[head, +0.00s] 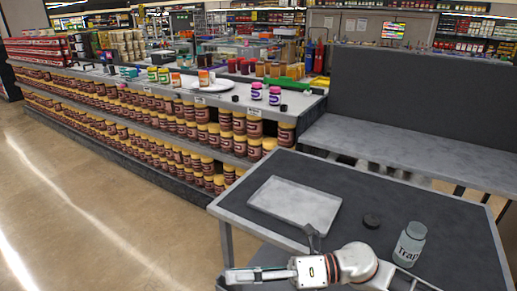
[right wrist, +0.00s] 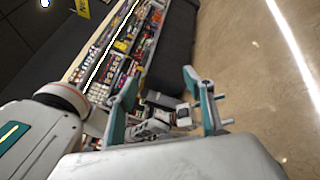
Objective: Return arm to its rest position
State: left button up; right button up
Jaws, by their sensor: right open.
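My right arm comes in at the bottom right of the head view, bent to the left over the front of the dark table (head: 357,195). My right gripper (head: 243,275) is at the table's front left edge, to the left of the arm's round joint. In the right wrist view my right gripper (right wrist: 160,78) has its two teal fingers apart, with nothing between them. My left arm and left gripper are not in view.
A grey bottle labelled "Trap" (head: 410,244) stands on the table close to my right arm. Shelves of jars (head: 180,125) stand behind. Open floor (head: 85,220) is at left.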

jog(key=w+d+f+m+t+h, duration=0.35)
jog(key=d+f+m+t, duration=0.35)
jog(key=m, duration=0.7)
jog(key=w+d+f+m+t+h, duration=0.2)
jog(key=d+f+m+t+h, duration=0.15)
jog(key=m+t, duration=0.9)
jog(key=s+d+f+m+g+h, duration=0.4)
jog(key=s+d+f+m, duration=0.2)
jog(key=f, duration=0.3)
jog(key=s+d+f+m+g+h, duration=0.3)
jog(key=s+d+f+m, duration=0.4)
jog(key=s+f, duration=0.1)
jog(key=shift+f+g+h, duration=0.35)
jog(key=shift+f+h, duration=0.05)
jog(key=shift+f, duration=0.45)
jog(key=shift+d, duration=0.1)
